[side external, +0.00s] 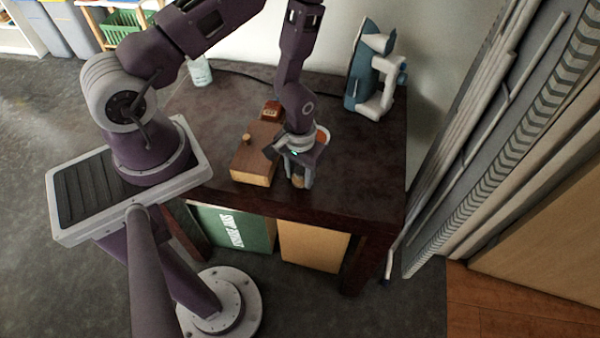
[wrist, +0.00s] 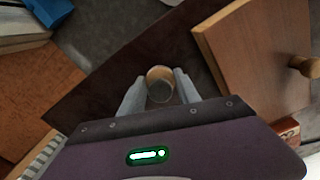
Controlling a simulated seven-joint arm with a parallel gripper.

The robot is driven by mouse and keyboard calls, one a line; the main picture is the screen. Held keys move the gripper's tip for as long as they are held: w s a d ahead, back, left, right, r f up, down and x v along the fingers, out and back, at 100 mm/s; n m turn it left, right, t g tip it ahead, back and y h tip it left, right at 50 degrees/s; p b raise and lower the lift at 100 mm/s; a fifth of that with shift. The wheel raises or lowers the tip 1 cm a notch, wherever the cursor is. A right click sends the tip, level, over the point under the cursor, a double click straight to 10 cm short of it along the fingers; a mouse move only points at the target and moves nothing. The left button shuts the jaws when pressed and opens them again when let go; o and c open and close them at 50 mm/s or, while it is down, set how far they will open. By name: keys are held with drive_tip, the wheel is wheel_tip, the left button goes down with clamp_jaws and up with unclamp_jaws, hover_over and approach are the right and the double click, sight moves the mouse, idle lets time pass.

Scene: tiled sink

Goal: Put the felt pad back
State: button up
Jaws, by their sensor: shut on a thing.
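My gripper (wrist: 160,88) is shut on a small round tan piece (wrist: 160,76) with a greyish end, held between its two fingers. In the side view my gripper (side external: 299,182) is low over the front part of the dark table, and the tan piece (side external: 299,181) shows between the fingers. I cannot tell whether it touches the table or whether it is the felt pad. A wooden box (side external: 252,170) with a round knob (side external: 247,138) on top stands just left of my gripper. The wrist view shows this box (wrist: 255,45) at the upper right.
A small red-brown block (side external: 271,110) is behind the box. A round orange-edged thing (side external: 322,136) is partly hidden behind my gripper. A blue-and-white device (side external: 370,80) stands at the back right, a pale bottle (side external: 200,72) at the back left. The table's right side is clear.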

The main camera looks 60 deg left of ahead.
drive_tip(key=o, duration=1.2)
drive_tip(key=shift+f, duration=0.1)
wheel_tip(320, 180, up, 26)
drive_tip(key=m+t, duration=0.2)
wheel_tip(320, 180, up, 9)
drive_tip(key=m+t, duration=0.1)
drive_tip(key=t, duration=0.1)
hover_over(303, 172)
drive_tip(key=s, duration=0.5)
drive_tip(key=shift+m+t, duration=0.8)
drive_tip(key=shift+m, duration=0.1)
drive_tip(key=s+r, duration=0.1)
drive_tip(key=s, duration=0.1)
drive_tip(key=s+r, duration=0.2)
drive_tip(key=s, duration=0.1)
drive_tip(key=s+r, duration=0.2)
drive_tip(key=s, duration=0.1)
drive_tip(key=shift+d+r, duration=0.25)
drive_tip(key=shift+d, duration=0.15)
